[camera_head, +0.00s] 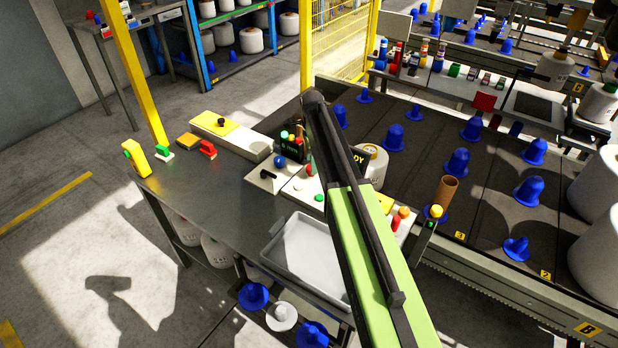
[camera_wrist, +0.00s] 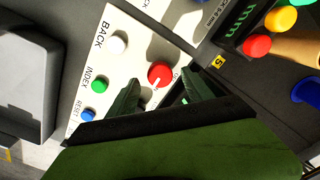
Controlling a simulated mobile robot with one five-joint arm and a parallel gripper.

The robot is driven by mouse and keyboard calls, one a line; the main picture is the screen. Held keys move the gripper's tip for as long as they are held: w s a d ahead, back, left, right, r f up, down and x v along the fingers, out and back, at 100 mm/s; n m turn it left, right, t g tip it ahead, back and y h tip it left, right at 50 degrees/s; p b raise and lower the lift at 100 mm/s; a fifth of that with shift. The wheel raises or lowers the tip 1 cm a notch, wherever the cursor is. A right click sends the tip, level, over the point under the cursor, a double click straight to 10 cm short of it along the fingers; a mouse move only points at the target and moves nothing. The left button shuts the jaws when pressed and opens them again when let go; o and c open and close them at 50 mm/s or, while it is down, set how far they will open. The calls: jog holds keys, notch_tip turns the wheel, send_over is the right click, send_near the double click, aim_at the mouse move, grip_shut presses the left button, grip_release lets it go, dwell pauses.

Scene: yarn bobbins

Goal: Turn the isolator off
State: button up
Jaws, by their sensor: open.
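In the wrist view, a red round knob (camera_wrist: 160,74) with a white mark sits on a white control panel (camera_wrist: 140,28), beside partly hidden lettering. It looks like the isolator, but its label cannot be read. My gripper (camera_wrist: 164,90) is open and empty, with one dark green finger on either side of the knob's near side. I cannot tell whether the fingers touch it. In the head view, a bit of red (camera_head: 310,170) shows beside my arm on the panel (camera_head: 299,189). My fingers are hidden there behind the arm.
On the same panel are a white BACK button (camera_wrist: 119,42), a green INDEX button (camera_wrist: 99,85) and a blue RESET button (camera_wrist: 87,114). Red, orange and yellow domes (camera_wrist: 257,46) stand to the right. A grey tray (camera_head: 300,255) lies in front; blue bobbins (camera_head: 457,162) stand right.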

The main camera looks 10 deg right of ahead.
notch_tip(320, 180, down, 2)
jog(key=shift+f+b, duration=0.25)
jog(key=shift+b, duration=0.3)
jog(key=shift+r, duration=0.15)
